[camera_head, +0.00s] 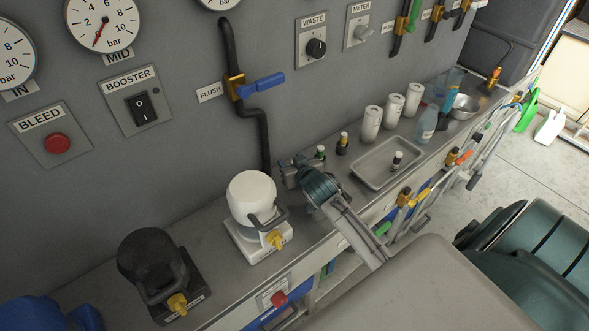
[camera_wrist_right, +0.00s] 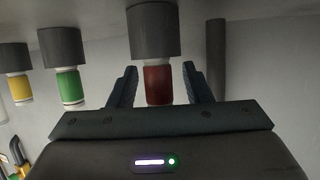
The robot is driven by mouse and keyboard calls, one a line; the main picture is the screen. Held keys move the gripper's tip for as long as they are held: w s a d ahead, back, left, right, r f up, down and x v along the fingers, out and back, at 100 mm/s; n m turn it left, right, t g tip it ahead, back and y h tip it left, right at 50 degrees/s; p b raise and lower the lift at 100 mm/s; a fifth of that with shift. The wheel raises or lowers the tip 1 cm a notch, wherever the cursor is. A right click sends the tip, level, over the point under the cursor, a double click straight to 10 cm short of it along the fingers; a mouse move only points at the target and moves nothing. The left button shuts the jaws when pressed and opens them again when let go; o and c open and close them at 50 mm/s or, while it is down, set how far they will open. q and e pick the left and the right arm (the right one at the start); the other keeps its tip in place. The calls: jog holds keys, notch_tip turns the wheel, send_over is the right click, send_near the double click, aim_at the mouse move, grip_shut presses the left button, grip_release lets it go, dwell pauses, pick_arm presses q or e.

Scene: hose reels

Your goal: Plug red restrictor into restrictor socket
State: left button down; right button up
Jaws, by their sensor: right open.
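My right gripper (camera_head: 288,172) is low over the counter, beside the white-domed unit. In the right wrist view its two fingers (camera_wrist_right: 159,68) are open, one on each side of the red restrictor (camera_wrist_right: 158,86), with a gap visible on both sides. The red restrictor has a grey cylindrical part on one end. In the head view I cannot make it out behind the gripper. A green restrictor (camera_head: 320,152) and a yellow restrictor (camera_head: 343,141) stand in a row beside it. I cannot identify the restrictor socket. My left gripper is out of view.
A white-domed unit (camera_head: 252,196) and a black-domed unit (camera_head: 150,262) stand left of the gripper. A metal tray (camera_head: 366,176) holding a small dark cylinder (camera_head: 397,160) lies to the right. A black pipe with a blue flush handle (camera_head: 262,86) runs down the wall.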

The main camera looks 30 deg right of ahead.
grip_shut()
jog(key=shift+r, duration=0.1)
